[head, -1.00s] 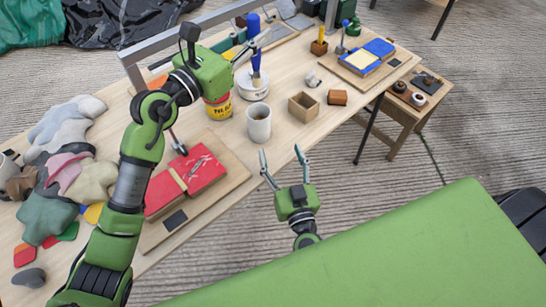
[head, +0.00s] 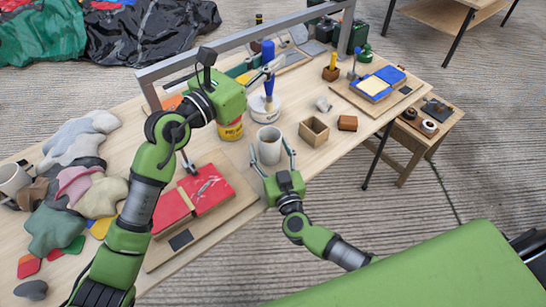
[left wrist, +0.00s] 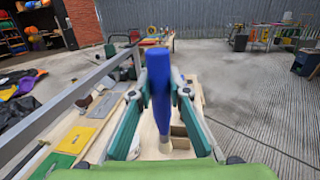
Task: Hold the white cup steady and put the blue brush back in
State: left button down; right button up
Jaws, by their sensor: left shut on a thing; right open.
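The white cup (head: 269,150) stands upright on the wooden table, with a dark inside. My right gripper (head: 271,158) is open at its near side, one finger to each side of the cup; I cannot tell whether they touch it. My left gripper (head: 268,70) is shut on the blue brush (head: 268,86), which it holds upright behind the cup. In the left wrist view the blue brush (left wrist: 160,85) stands between the two fingers. The brush's lower end is in front of or over a round white item (head: 258,110); contact is unclear.
A red case (head: 207,188) lies nearer. A grey metal bar (head: 240,45) runs along the table's back.

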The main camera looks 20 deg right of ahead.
aim_at(268, 94)
jog(key=shift+w, duration=0.15)
jog(key=c, duration=1.3)
pick_arm(q)
jog(key=shift+m+g+h, duration=0.3)
jog(key=shift+m+g, duration=0.2)
jog(key=shift+g, duration=0.3)
jog(key=shift+f, duration=4.05)
